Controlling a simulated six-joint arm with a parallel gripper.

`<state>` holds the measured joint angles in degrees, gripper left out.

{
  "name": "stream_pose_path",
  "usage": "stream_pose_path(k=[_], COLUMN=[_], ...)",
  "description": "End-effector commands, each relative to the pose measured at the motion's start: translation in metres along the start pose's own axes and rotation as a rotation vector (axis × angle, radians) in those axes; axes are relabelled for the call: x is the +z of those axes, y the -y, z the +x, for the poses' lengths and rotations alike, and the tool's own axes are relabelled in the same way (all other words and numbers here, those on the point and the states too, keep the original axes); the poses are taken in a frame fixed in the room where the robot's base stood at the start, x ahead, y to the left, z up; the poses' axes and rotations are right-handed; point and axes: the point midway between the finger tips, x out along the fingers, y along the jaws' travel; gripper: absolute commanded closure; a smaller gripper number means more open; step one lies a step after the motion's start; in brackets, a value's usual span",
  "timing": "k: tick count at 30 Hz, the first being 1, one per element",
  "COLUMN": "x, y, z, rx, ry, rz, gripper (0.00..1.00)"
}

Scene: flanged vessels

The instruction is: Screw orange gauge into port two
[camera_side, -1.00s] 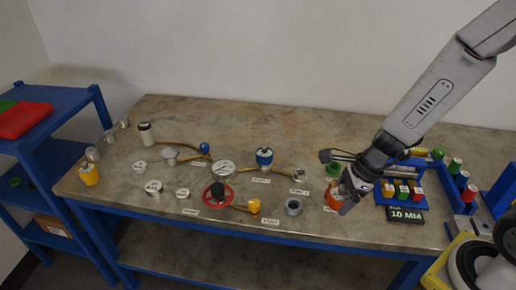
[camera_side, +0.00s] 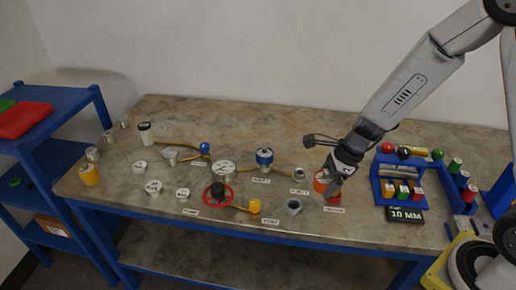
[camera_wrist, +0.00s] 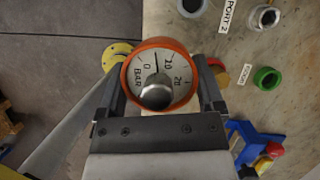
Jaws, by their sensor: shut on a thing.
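The orange gauge (camera_wrist: 160,75) is between the fingers of my gripper (camera_wrist: 160,100). Its white dial faces the wrist camera, and a round metallic part covers its lower face. In the side view, the gauge (camera_side: 321,183) is at my gripper (camera_side: 331,182), over the right-front of the table; its lower end is hidden. A "PORT 2" label (camera_wrist: 230,14) lies between two grey ring-shaped fittings. The fitting on the label's right (camera_wrist: 264,17) also shows in the side view (camera_side: 299,174), left of my gripper. The other fitting (camera_wrist: 190,5) also shows in the side view (camera_side: 293,207), nearer the front edge.
A red part (camera_side: 333,197) is close below my gripper. A blue rack (camera_side: 385,170) with coloured pieces stands right. A red handwheel (camera_side: 218,194) and a blue-topped fitting (camera_side: 264,158) stand left.

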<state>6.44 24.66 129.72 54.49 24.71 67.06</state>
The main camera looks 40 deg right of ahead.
Motion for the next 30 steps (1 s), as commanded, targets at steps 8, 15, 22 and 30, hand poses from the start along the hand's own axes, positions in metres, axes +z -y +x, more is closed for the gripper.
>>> stream_pose_path(k=[8, 15, 22, 30], x=[0.013, 0.017, 0.015, 0.010], y=[0.058, 0.104, 0.146, 0.175], z=[0.013, 0.025, 0.035, 0.042], rx=[0.000, 0.001, 0.000, -0.002], ry=[0.000, -0.001, -0.001, -0.002], rz=[-0.003, -0.003, 0.000, 0.005], gripper=[0.91, 0.91, 0.91, 0.91])
